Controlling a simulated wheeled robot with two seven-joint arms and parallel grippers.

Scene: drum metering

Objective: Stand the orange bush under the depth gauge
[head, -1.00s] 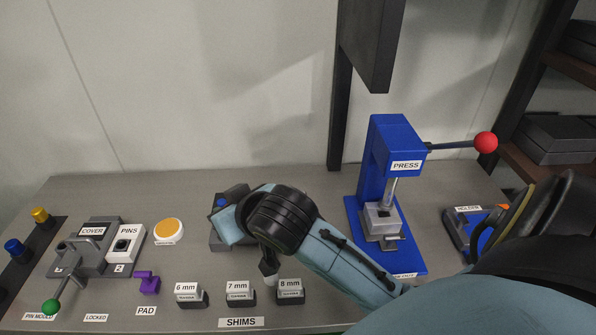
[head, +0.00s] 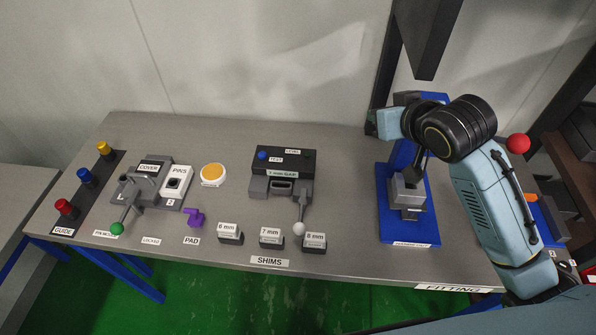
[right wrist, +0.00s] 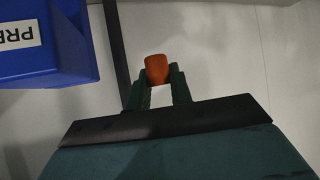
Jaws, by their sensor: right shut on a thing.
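The orange bush (right wrist: 157,68) is between the fingertips of my right gripper (right wrist: 157,82) in the right wrist view, with the pale wall behind it. The gripper is shut on it, clear of any surface. In the head view my right wrist is raised in front of the blue press (head: 407,225) and hides its upper part; the fingers and the bush are hidden there. I cannot make out a depth gauge in either view. My left gripper is not in view.
The press body also shows close at upper left in the right wrist view (right wrist: 45,45). A gap-test block (head: 283,160), shims (head: 271,237), purple pad (head: 194,217) and pin mould (head: 150,185) stand on the grey table (head: 345,190). The press lever has a red knob (head: 517,144).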

